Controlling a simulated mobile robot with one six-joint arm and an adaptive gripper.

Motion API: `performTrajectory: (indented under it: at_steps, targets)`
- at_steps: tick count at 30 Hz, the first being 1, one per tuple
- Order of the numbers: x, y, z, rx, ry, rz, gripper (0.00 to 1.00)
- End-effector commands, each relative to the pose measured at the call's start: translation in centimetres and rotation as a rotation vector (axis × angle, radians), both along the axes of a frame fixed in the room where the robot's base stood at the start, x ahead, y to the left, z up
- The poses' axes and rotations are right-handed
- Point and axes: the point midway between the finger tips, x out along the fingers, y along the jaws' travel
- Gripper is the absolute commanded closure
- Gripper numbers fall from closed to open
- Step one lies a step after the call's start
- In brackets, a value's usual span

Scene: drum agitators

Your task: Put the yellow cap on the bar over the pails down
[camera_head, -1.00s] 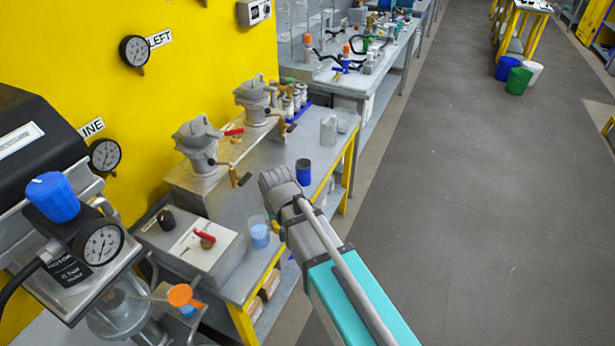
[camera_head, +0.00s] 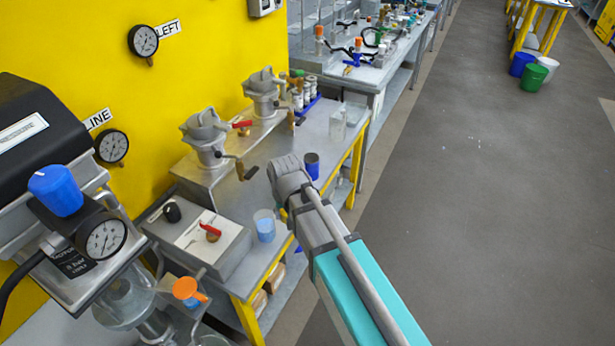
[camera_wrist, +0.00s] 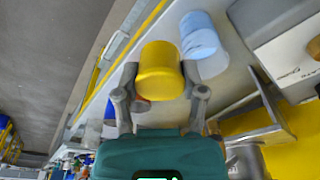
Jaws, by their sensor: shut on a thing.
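My gripper (camera_wrist: 160,84) is shut on the yellow cap (camera_wrist: 160,68), with a finger on each side of it in the wrist view. The cap is a smooth yellow cylinder held clear in front of the palm. In the head view my arm reaches over the bench's front edge, and its end hides the fingers and the cap. A blue pail (camera_head: 521,64), a green pail (camera_head: 534,77) and a white pail (camera_head: 547,68) stand on the floor at the far upper right. I cannot make out a bar over them.
A clear cup of blue liquid (camera_head: 264,228) stands on the bench left of my arm; a light blue cylinder (camera_wrist: 199,36) shows beside the cap. A dark blue can (camera_head: 312,165) is just beyond my wrist. Two grey clamped vessels (camera_head: 206,138) stand behind. The floor at right is clear.

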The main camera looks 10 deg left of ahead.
Motion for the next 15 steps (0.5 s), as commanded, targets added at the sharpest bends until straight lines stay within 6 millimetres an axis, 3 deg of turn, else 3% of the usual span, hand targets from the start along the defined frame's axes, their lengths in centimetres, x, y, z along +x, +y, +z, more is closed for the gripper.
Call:
performTrajectory:
  at_steps: [15]
  targets:
    - [0.5, -1.3, 0.0, -0.006, -0.002, 0.102, 1.0]
